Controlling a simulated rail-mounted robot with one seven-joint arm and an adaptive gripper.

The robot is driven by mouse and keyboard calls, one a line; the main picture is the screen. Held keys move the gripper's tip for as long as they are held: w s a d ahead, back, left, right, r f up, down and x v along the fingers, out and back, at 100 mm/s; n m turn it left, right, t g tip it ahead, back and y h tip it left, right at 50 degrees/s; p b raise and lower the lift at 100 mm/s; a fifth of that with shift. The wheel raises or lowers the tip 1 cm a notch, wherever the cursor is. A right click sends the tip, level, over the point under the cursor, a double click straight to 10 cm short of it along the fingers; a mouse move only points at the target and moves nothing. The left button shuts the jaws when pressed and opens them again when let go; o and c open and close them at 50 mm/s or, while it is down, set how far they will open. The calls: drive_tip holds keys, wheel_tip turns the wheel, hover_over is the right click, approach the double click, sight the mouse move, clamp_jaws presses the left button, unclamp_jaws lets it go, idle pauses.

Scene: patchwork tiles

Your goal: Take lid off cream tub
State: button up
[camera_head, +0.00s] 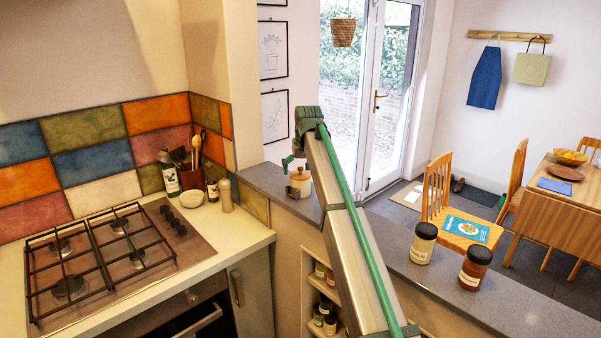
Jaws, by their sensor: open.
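A cream tub (304,187) with a tan lid (299,174) stands on the grey ledge, close to the wall corner. The lid sits on the tub. My gripper (290,165) is at the far end of my arm, pointing down just above and to the left of the lid. It is open and seems to hold nothing. The gripper is small in this view and partly hidden by my wrist, so I cannot tell whether a finger touches the tub or lid.
Two dark-lidded jars, one pale (422,246) and one brown (475,270), stand on the ledge (515,308) right of my arm. Left is a gas hob (110,255), with a small white bowl (191,199), mill (226,195) and utensil pot (191,179) behind it.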

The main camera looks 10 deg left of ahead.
drive_tip(key=shift+w+f, duration=0.15)
drive_tip(key=shift+f, duration=0.25)
drive_tip(key=c, duration=1.2)
drive_tip(key=shift+r, duration=0.15)
